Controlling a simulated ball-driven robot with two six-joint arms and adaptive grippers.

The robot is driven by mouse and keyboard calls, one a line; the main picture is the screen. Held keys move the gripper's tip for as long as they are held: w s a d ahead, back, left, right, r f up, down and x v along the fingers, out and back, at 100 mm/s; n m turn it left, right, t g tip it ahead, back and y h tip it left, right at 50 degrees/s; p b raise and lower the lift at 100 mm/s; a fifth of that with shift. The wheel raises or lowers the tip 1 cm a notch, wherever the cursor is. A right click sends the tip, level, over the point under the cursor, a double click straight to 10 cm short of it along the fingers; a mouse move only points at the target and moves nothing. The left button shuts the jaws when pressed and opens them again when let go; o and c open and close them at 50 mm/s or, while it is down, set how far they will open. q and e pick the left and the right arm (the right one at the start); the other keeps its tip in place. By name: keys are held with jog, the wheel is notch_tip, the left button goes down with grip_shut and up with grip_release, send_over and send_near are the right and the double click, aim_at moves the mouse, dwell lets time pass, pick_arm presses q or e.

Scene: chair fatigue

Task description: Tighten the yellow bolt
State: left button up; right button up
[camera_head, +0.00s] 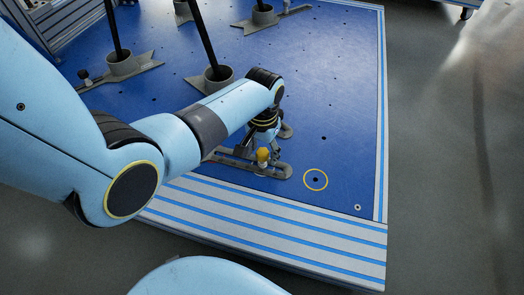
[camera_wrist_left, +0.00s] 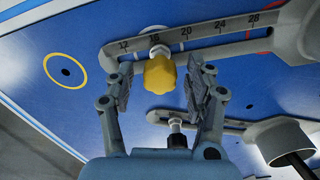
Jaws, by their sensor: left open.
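The yellow bolt (camera_head: 263,155) has a knobbed head and stands on a grey slotted clamp arm (camera_head: 281,171) near the front of the blue platform. In the left wrist view the yellow bolt (camera_wrist_left: 160,76) sits between my left gripper's fingers, at a slot marked with numbers. My left gripper (camera_wrist_left: 163,88) is open, with one finger on each side of the bolt head and visible gaps to it. In the head view my left gripper (camera_head: 264,143) points down over the bolt, partly hidden by my wrist. My right gripper is not in view.
The blue platform (camera_head: 345,110) has small holes, one ringed by a yellow circle (camera_head: 316,180). Several grey cup-shaped clamps, one near the middle (camera_head: 213,80), hold black chair legs behind my arm. Striped front edge (camera_head: 260,215) borders the platform. Grey floor (camera_head: 450,150) lies clear at the right.

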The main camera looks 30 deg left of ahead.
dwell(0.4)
pick_arm(q)
jog(key=shift+w+r+n+p, duration=0.15)
jog(key=shift+n+p, duration=0.4)
jog(key=shift+n, duration=1.45)
